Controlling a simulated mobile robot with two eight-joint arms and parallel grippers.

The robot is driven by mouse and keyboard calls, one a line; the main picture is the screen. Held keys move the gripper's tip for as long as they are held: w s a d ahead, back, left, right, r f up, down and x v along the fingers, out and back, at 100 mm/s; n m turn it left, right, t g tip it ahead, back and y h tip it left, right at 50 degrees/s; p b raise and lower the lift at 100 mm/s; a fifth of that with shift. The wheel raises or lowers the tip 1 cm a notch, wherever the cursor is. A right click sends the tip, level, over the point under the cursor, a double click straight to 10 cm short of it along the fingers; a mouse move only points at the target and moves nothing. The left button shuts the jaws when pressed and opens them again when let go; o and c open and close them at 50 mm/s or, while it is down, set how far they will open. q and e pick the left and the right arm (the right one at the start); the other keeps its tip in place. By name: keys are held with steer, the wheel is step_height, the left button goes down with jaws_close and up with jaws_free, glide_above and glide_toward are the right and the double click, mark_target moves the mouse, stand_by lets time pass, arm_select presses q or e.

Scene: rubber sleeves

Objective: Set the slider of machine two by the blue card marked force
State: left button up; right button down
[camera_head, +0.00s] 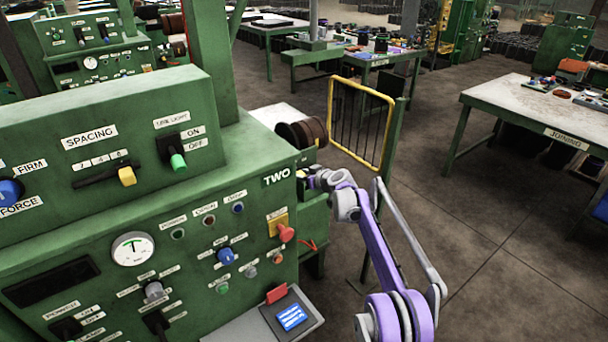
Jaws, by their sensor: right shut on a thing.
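Machine two is a green cabinet (120,225) filling the left side, with a "TWO" label (276,177). Its slider (127,176) has a yellow knob at the right end of a slot under the "SPACING" label (89,137). A blue knob (10,191) marked "FORCE" is cut by the left edge. A small blue card-like panel with white text (292,317) lies on a grey sloped surface at the cabinet's front; its text is unreadable. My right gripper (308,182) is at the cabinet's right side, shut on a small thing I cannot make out. My left gripper is out of view.
A red mushroom button (286,233) and a red piece (276,294) are on the front. A yellow guard rail (360,120) stands behind my right arm. A "JOINING" table (530,100) is at right; floor between is clear.

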steer(key=shift+s+a, duration=0.1)
steer(key=shift+a, duration=0.1)
steer(key=c, duration=0.7)
jaws_free()
steer(key=shift+o, duration=0.5)
steer(key=shift+s+a, duration=0.1)
steer(key=shift+s+d+r, duration=0.15)
steer(key=shift+s+d, duration=0.15)
steer(key=shift+d, duration=0.15)
steer(key=b+v, duration=0.1)
steer(key=v, duration=0.8)
steer(key=shift+s+r+b, duration=0.25)
steer(key=shift+s+b, duration=0.1)
